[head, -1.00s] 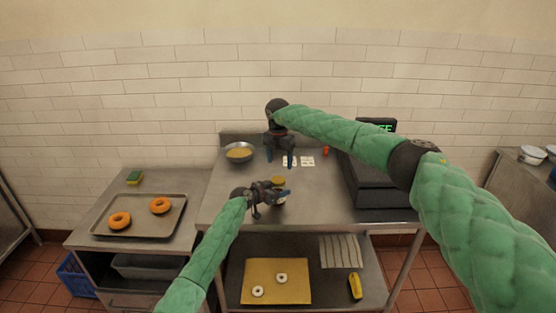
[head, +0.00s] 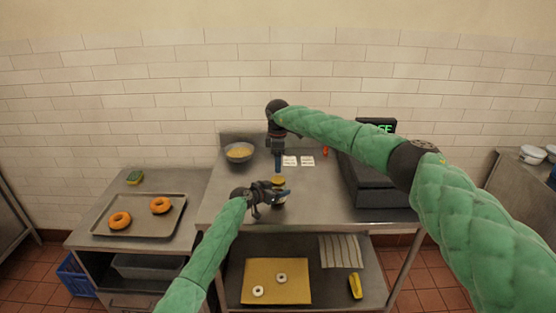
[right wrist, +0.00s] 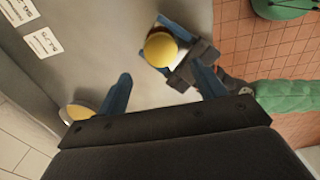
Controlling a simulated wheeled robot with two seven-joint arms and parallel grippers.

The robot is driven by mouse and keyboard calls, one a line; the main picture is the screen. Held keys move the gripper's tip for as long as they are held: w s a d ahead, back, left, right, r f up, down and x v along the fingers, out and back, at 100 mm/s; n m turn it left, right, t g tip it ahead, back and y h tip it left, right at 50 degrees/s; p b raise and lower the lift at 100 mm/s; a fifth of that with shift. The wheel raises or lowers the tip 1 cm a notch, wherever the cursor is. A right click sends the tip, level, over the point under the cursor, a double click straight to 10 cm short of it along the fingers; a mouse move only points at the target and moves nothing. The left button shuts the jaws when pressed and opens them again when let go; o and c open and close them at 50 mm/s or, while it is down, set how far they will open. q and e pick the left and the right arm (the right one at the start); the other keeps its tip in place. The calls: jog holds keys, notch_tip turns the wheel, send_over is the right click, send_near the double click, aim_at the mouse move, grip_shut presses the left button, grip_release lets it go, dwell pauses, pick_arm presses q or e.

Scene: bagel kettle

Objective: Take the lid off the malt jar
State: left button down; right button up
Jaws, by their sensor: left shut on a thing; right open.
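The malt jar (head: 279,199) stands on the steel table with its round yellow lid (head: 278,181) on top. In the right wrist view the lid (right wrist: 160,47) hides most of the jar. My left gripper (head: 280,195) is shut around the jar from the left; its blue fingers show on either side of it in the right wrist view. My right gripper (head: 278,168) is open, pointing down just above and behind the lid in the head view. In the right wrist view the lid lies beyond the gap between its blue fingers (right wrist: 161,72), apart from them.
A metal bowl of yellowish contents (head: 239,153) stands at the back left. White cards (head: 298,161) lie behind the jar. A dark scale (head: 376,180) fills the table's right side. A tray (head: 139,222) with two bagels sits on the left counter.

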aim_at(278, 179)
jog(key=shift+f, duration=3.85)
jog(key=c, duration=1)
